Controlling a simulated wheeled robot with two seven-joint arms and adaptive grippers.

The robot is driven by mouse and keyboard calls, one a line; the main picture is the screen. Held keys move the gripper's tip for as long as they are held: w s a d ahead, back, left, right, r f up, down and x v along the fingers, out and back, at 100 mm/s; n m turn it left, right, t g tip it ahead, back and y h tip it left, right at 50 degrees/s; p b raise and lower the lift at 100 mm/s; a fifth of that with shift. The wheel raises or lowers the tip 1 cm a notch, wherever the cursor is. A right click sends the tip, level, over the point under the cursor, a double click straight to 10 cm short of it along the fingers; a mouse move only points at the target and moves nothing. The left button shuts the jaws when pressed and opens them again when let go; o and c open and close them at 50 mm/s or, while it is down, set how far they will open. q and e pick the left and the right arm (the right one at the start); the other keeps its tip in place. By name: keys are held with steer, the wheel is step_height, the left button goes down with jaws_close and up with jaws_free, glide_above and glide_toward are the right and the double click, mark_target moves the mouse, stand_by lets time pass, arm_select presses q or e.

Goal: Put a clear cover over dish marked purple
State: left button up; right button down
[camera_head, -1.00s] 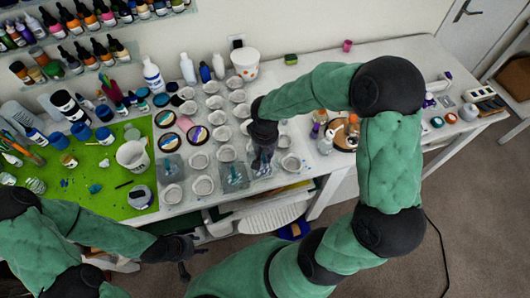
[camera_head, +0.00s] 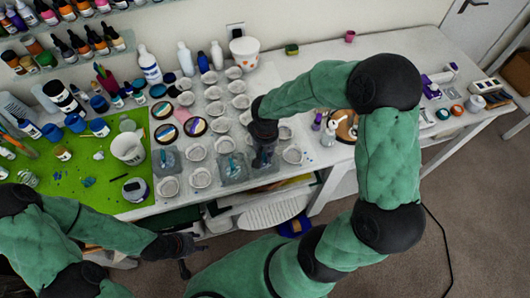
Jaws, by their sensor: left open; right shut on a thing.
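My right gripper (camera_head: 263,135) reaches down over the table's front part, shut on a clear block-like cover (camera_head: 262,158). The cover is at or just above the table, partly hidden by the gripper; I cannot tell whether it touches down. Another clear cover (camera_head: 231,171) stands just left of it, over something bluish. A further clear cover (camera_head: 164,163) stands at the mat's edge. Several small pale dishes (camera_head: 201,178) stand in rows on the white table. No purple mark on a dish is clear. My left gripper (camera_head: 184,256) is open and empty, low in front of the table.
A green mat (camera_head: 100,176) with a white tub (camera_head: 128,149) and jars lies left. Dark-rimmed round pieces (camera_head: 195,127) lie beside the dishes. A white bucket (camera_head: 244,53) and bottles stand behind. A round wooden tray (camera_head: 347,128) with small bottles is to the right.

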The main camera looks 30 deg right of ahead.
steer(key=shift+f+b, duration=0.2)
steer(key=shift+b, duration=0.1)
stand_by(0.5)
steer(key=c, duration=1)
jaws_free()
steer(key=shift+c, duration=0.2)
steer(key=shift+r, duration=0.1)
step_height(320, 180, up, 12)
